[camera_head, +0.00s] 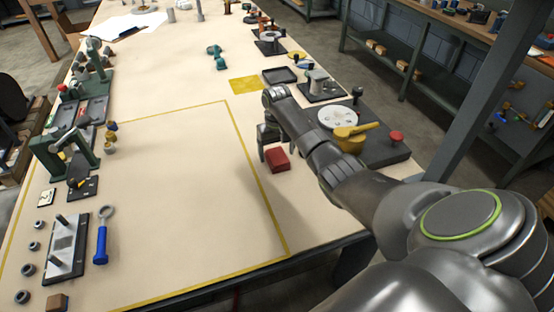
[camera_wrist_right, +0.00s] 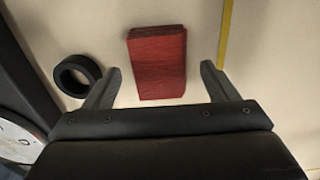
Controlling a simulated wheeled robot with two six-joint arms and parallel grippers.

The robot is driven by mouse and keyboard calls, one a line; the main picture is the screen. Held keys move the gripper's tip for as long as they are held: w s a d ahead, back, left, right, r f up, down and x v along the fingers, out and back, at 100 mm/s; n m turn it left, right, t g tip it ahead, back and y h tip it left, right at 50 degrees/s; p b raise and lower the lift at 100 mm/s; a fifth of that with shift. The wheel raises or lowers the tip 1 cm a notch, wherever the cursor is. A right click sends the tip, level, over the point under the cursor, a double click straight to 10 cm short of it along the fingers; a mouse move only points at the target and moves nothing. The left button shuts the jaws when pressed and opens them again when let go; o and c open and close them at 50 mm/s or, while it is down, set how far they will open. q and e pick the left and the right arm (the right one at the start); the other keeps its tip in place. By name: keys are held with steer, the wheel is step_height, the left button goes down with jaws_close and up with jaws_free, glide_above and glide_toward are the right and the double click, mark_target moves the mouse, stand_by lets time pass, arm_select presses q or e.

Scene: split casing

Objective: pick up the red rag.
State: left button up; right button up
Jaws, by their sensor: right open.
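The red rag (camera_head: 278,159) is a small folded red block on the pale bench top, just right of the yellow line in the head view. It also shows in the right wrist view (camera_wrist_right: 157,62), lying between and slightly beyond the two fingertips. My right gripper (camera_head: 270,141) is open above the rag, with one finger to each side of it in the wrist view (camera_wrist_right: 157,85). The fingers appear apart from the rag, with clear gaps on both sides. My left gripper is not in view.
A black ring (camera_wrist_right: 77,76) lies beside one finger in the wrist view. A dark plate with a round disc (camera_head: 338,118), a yellow part (camera_head: 352,136) and a red knob (camera_head: 396,136) is to the right. The marked area (camera_head: 185,200) left of the rag is clear.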

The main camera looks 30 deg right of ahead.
mark_target(277, 156)
steer(key=shift+f, duration=1.3)
steer(key=shift+c, duration=0.4)
steer(key=c, duration=1)
steer(key=shift+r, duration=0.1)
step_height(277, 156, up, 10)
steer(key=o, duration=0.4)
steer(key=shift+c, duration=1.4)
